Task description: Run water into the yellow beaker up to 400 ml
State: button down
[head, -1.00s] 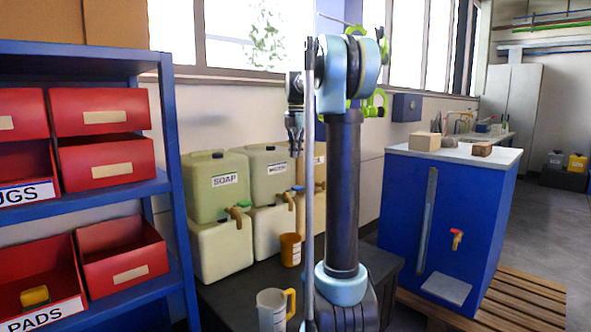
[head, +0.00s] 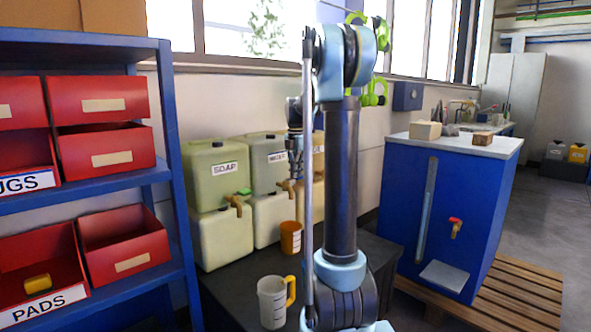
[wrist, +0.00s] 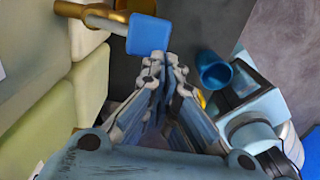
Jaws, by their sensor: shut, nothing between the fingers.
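A clear beaker with a yellow handle (head: 273,302) stands upright on the dark bench, and an orange-yellow cup (head: 291,238) stands farther back below the taps. I cannot tell either one's water level. My gripper (head: 296,168), partly hidden by my arm, is in front of the middle container's spigot. In the wrist view my gripper (wrist: 165,62) is shut and empty. Its tips are right at a blue tap handle (wrist: 150,34) on a brass spigot (wrist: 84,12); whether they touch is unclear. A bit of yellow shows behind the fingers.
Stacked containers line the wall, including a SOAP one (head: 216,182) with its own spigot (head: 236,206). A blue cup (wrist: 213,70) lies right of my fingertips in the wrist view. A blue shelf with red bins (head: 125,245) stands left; a blue cabinet (head: 400,215) with a red-handled tap stands right.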

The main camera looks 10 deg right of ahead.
dwell(0.3)
jog(key=shift+s+d+f+t+y, duration=0.2)
jog(key=shift+s+f+t+y, duration=0.15)
jog(key=shift+f+t, duration=0.35)
jog(key=shift+s+d+f+t+y, duration=0.2)
jog(key=shift+f+t+y, duration=0.25)
jog(key=shift+f, duration=0.55)
jog(key=shift+s+d+f+t+y, duration=0.15)
jog(key=shift+s+f+t+y, duration=0.2)
jog(key=shift+f+t, duration=0.35)
jog(key=shift+f, duration=0.15)
dwell(5.2)
